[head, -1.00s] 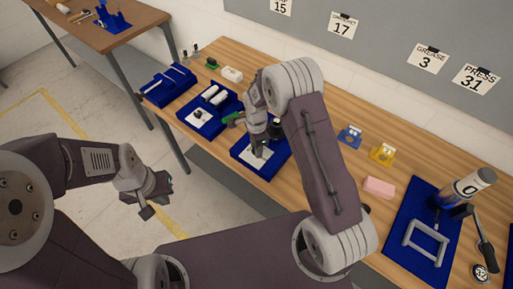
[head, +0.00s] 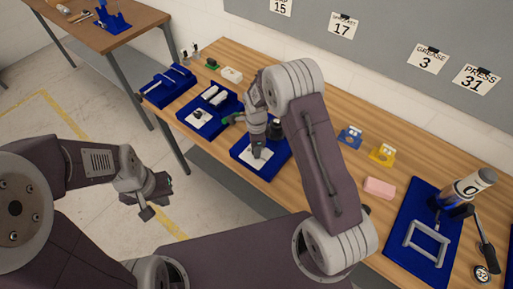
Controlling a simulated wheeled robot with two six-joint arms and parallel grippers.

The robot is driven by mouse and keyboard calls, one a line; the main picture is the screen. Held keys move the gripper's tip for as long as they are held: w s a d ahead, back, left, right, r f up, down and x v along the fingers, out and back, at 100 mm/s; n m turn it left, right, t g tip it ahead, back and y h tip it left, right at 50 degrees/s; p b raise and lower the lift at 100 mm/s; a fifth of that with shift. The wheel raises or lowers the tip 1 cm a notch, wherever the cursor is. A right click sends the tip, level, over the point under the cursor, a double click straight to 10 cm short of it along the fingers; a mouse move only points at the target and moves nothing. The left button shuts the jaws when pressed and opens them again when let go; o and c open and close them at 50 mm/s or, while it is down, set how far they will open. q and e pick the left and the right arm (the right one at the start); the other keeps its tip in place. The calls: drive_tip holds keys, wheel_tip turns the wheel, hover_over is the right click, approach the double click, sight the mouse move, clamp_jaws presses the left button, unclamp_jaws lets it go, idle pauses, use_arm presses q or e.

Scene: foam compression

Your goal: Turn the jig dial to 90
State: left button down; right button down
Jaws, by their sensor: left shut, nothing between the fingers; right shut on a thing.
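A blue jig base (head: 275,168) with a white face plate (head: 249,157) lies on the wooden bench. My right gripper (head: 259,153) points down onto the white plate, its fingers shut on a small part there. The fingers hide that part; I take it to be the jig dial, but its pointer and marks are too small or covered to read. My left gripper (head: 150,198) is shut and empty, held over the floor to the left, away from the bench.
Left of the jig is a blue tray (head: 188,113) with white pieces and a dark knob. To the right are a blue bracket (head: 350,138), a yellow bracket (head: 382,154), a pink foam block (head: 379,188) and a press on a blue base (head: 402,247).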

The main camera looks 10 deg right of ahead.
drive_tip(key=c, duration=1.1)
unclamp_jaws()
drive_tip(key=shift+w+r, duration=0.15)
drive_tip(key=shift+o, duration=0.7)
wheel_tip(320, 180, up, 9)
drive_tip(key=b, duration=0.2)
